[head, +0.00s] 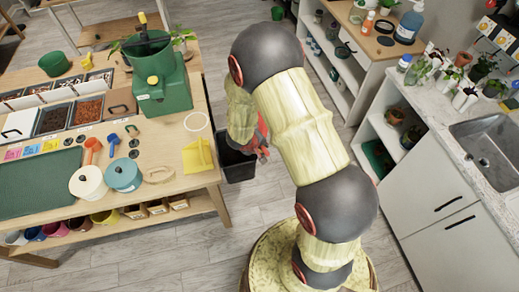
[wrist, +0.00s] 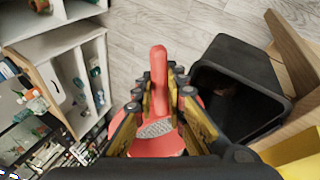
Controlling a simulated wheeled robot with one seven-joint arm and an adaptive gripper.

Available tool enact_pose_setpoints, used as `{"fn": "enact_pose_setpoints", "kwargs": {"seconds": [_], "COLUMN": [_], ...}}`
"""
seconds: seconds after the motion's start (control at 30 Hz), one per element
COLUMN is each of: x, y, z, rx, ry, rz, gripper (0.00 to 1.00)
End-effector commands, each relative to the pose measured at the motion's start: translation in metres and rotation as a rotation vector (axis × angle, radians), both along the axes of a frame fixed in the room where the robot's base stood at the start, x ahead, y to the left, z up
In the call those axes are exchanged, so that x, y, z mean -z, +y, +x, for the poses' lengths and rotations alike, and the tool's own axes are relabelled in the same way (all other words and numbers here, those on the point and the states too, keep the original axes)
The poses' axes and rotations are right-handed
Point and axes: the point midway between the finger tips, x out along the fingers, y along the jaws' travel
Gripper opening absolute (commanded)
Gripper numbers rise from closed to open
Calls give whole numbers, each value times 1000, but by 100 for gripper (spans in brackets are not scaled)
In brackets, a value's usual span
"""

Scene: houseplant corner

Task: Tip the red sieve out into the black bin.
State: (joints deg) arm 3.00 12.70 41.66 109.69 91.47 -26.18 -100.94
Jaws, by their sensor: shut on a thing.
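The red sieve (wrist: 158,60) is held between the fingers of my gripper (wrist: 162,84) in the wrist view. Its handle points up the picture, and grey mesh shows between the fingers. In the head view a red part of the sieve (head: 262,137) shows beside my arm, which hides most of the gripper. The black bin (wrist: 262,72) stands on the floor, just right of the sieve in the wrist view. The bin is open at the top, with a dark, unclear interior. In the head view the bin (head: 238,171) is partly hidden behind my arm and gripper. I cannot tell whether the sieve holds anything.
A wooden potting table (head: 180,190) stands left of the bin, with a yellow dustpan-like item (head: 198,158), lidded pots and a green machine (head: 163,90) on it. A white counter with a sink (head: 490,147) is at the right. Floor between is clear.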

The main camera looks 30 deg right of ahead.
Motion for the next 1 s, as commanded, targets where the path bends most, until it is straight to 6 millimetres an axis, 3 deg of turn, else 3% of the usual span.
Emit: {"fn": "enact_pose_setpoints", "kwargs": {"seconds": [0.47, 1.0], "x": [3, 29], "y": [-11, -15], "z": [0, 1], "rx": [4, 1], "ry": [3, 6], "rz": [294, 744], "gripper": [0, 0]}}
